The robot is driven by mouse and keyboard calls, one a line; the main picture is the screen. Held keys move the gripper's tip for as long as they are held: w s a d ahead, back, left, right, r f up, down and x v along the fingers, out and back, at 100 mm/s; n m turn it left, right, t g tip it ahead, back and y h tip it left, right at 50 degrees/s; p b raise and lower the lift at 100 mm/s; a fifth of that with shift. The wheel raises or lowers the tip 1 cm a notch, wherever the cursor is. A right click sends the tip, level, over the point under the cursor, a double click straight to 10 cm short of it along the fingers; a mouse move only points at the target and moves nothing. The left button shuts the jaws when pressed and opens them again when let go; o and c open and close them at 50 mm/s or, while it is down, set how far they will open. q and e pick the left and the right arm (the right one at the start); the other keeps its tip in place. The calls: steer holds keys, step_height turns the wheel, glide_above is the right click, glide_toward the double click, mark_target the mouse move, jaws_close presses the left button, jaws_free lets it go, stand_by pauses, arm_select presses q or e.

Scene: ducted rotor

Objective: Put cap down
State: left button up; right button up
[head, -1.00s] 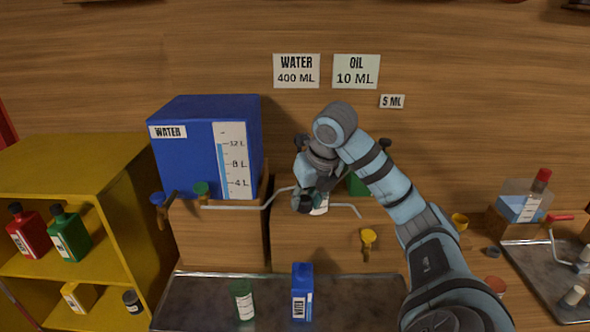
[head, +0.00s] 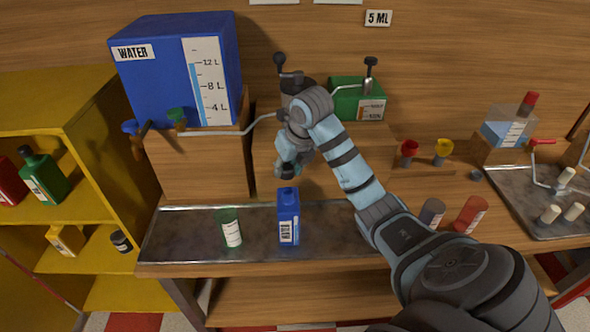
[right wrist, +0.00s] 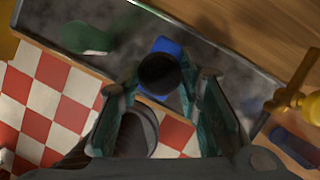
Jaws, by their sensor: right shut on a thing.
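A small black round cap (right wrist: 158,73) is between the fingertips of my right gripper (right wrist: 160,85) in the right wrist view. The fingers are shut on it. In the head view my right gripper (head: 288,170) points down, just above the blue WATER bottle (head: 288,218), which stands upright on the metal tray (head: 185,225). In the wrist view the blue bottle (right wrist: 167,48) shows partly behind the cap. I cannot tell the exact gap between cap and bottle. My left gripper is not in view.
A green bottle (head: 230,229) stands left of the blue one on the tray. A blue water tank (head: 165,85) and a green tank (head: 350,95) sit on wooden blocks behind. A grey cup (head: 432,212) and red cup (head: 470,214) are at the right. The tray is bare at its left end.

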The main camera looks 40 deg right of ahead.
mark_target(290, 178)
step_height(290, 178, down, 6)
steer(key=b, duration=0.4)
steer(key=shift+r, duration=0.3)
steer(key=shift+c, duration=0.3)
steer(key=o, duration=0.8)
